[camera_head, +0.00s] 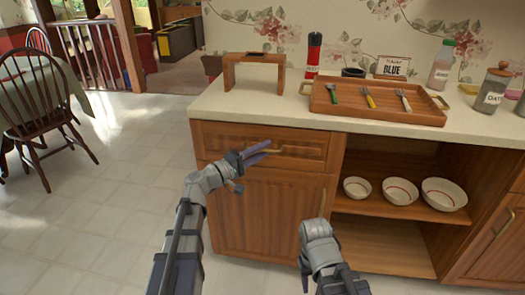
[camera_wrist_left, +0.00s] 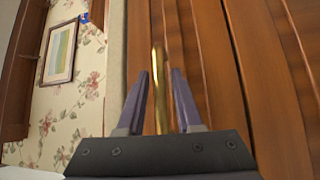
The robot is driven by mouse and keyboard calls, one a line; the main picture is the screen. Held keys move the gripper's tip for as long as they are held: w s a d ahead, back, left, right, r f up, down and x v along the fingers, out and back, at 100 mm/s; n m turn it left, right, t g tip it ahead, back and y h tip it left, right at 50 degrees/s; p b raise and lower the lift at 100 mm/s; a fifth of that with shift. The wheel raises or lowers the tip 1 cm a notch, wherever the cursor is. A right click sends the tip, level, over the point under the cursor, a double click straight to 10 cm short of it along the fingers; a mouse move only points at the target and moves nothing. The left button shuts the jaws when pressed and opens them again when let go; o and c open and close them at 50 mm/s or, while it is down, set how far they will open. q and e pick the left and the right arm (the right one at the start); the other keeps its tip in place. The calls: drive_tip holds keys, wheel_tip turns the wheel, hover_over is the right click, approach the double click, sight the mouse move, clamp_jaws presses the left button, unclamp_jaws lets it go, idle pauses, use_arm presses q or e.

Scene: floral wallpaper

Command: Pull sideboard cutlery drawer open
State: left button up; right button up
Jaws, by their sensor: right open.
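The cutlery drawer (camera_head: 262,141) is the wooden top drawer at the left of the sideboard, and it is closed. Its brass bar handle (camera_head: 295,153) sticks out in front. My left gripper (camera_head: 268,152) is at the handle. In the left wrist view, the brass handle (camera_wrist_left: 158,85) runs between the two purple fingers of the left gripper (camera_wrist_left: 160,82), with a gap on each side. These fingers are open. My right gripper (camera_head: 318,230) is low in front of the sideboard, apart from it and holding nothing visible; its fingers are hard to make out.
The counter (camera_head: 240,108) carries a wooden tray (camera_head: 350,109) with several utensils, a wooden stand (camera_head: 255,60), a red-and-black bottle (camera_head: 313,55) and jars. Bowls (camera_head: 400,190) stand on the open shelf at the right. Floor at the left is clear up to a chair (camera_head: 40,120).

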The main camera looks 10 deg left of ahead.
use_arm(q)
clamp_jaws()
idle(1.1)
